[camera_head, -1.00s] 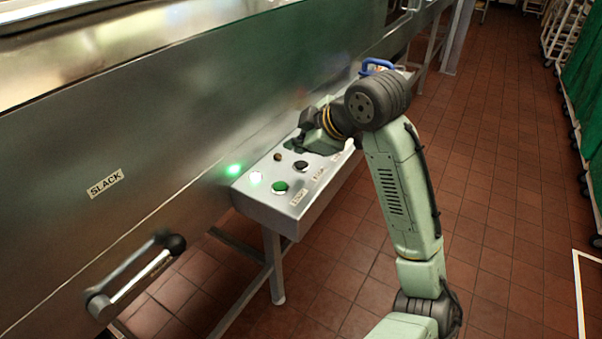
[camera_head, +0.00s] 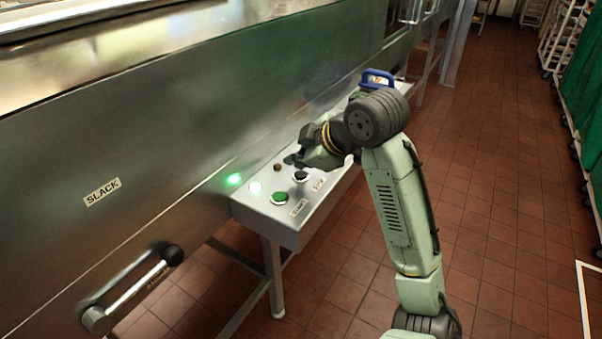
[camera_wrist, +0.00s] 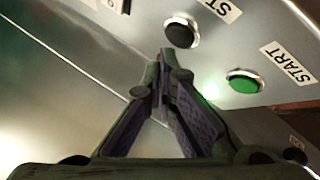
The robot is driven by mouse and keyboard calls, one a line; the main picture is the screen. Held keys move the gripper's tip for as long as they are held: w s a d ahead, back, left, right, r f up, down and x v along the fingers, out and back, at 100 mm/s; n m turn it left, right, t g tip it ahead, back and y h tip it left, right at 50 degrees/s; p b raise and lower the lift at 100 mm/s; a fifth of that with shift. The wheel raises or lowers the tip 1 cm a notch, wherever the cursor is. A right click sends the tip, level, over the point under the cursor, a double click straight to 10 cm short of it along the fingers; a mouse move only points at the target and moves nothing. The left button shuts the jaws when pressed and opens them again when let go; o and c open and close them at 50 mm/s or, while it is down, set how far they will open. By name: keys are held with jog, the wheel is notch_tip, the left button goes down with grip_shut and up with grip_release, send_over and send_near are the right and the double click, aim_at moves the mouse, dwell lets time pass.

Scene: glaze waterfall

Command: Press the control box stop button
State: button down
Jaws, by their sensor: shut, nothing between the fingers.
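The control box (camera_head: 315,213) is a grey metal panel on legs beside the machine. It carries a black button (camera_head: 300,176) by a label that begins "ST", the rest of which is hard to read. The black button also shows in the wrist view (camera_wrist: 181,30). A green button (camera_head: 279,198) sits left of it, and in the wrist view (camera_wrist: 244,82) it is beside a START label. My gripper (camera_head: 297,160) hovers over the box, just behind the black button. In the wrist view its fingertips (camera_wrist: 167,56) are together and empty, close to the black button but apart from it.
A white light (camera_head: 254,188) and a small dark knob (camera_head: 277,167) are on the box. A bar handle (camera_head: 132,290) juts out at lower left. The tiled floor (camera_head: 500,200) at right is clear.

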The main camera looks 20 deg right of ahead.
aim_at(299, 176)
jog(key=shift+f, duration=0.1)
dwell(0.5)
jog(key=shift+f+b, duration=0.3)
jog(key=shift+f, duration=0.05)
jog(key=shift+f+b, duration=0.35)
jog(key=shift+f, duration=0.1)
dwell(0.5)
dwell(0.4)
jog(key=shift+r+p, duration=0.7)
jog(key=shift+r, duration=0.2)
notch_tip(299, 176, up, 5)
jog(key=p, duration=0.4)
jog(key=shift+s+f, duration=0.1)
dwell(0.5)
